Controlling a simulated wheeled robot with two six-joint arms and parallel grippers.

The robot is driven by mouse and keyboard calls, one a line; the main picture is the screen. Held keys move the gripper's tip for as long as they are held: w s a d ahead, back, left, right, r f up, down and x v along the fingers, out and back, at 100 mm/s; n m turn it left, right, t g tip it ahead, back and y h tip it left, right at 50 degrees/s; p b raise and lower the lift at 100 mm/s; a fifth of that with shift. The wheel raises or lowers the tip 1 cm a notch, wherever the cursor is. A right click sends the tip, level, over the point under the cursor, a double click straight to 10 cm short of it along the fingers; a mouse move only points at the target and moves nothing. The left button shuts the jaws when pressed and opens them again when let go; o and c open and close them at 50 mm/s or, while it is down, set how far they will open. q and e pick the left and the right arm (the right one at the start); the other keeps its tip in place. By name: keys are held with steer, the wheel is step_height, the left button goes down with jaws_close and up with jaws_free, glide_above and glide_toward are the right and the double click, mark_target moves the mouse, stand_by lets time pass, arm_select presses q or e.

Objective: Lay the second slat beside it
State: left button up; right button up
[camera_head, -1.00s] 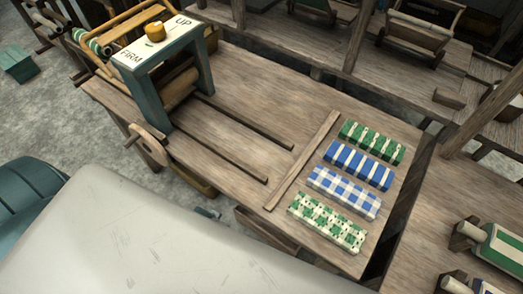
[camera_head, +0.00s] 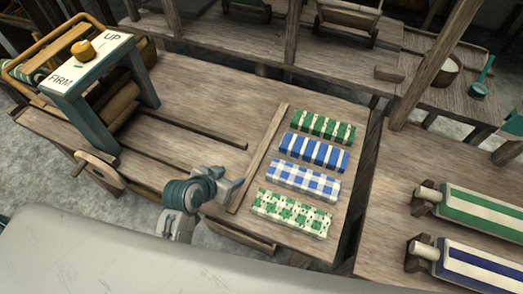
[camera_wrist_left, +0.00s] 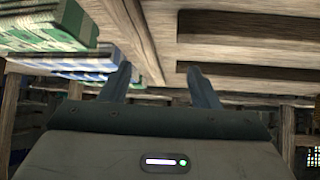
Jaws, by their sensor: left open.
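Four patterned blocks lie in a row on the wooden table (camera_head: 195,88): green striped (camera_head: 322,127), blue striped (camera_head: 314,152), blue checked (camera_head: 303,181) and green checked (camera_head: 291,213). A long pale wooden strip (camera_head: 259,157) lies to their left. I cannot tell which of these is the second slat. My left gripper (camera_head: 232,188) is open and empty near the table's front edge, left of the strip's near end. In the left wrist view its fingers (camera_wrist_left: 160,85) are apart, with blocks at upper left.
Rollers with green (camera_head: 480,212) and blue (camera_head: 485,268) striped cloth are at right. A dark gap (camera_head: 358,190) separates the tables.

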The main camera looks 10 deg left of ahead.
arm_select(q)
steer(key=t+h, duration=0.1)
steer(key=t, duration=0.1)
glide_toward(261, 152)
steer(key=shift+w+d+f+p, duration=0.1)
steer(key=shift+w+f+p, duration=0.1)
steer(key=shift+w, duration=0.25)
steer(key=shift+w+d+f+p, duration=0.1)
steer(key=shift+w+p, duration=0.1)
steer(key=shift+w, duration=0.25)
steer(key=shift+w+d+f, duration=0.15)
steer(key=shift+w+f, duration=0.15)
steer(key=shift+w, duration=0.1)
steer(key=shift+w+d+f, duration=0.1)
steer(key=shift+w+f, duration=0.05)
steer(key=shift+w, duration=0.1)
steer(key=p+x, duration=0.1)
steer(key=x, duration=0.2)
steer(key=shift+d+f+p, duration=0.1)
steer(key=shift+f+p, duration=0.05)
steer(key=shift+p, duration=0.2)
steer(key=shift+w+d+f, duration=0.15)
steer(key=shift+w+f, duration=0.3)
steer(key=shift+w, duration=0.05)
arm_select(e)
step_height(261, 152, up, 2)
steer(key=shift+a+r, duration=0.1)
steer(key=shift+r, duration=0.15)
arm_select(q)
steer(key=shift+c, duration=0.5)
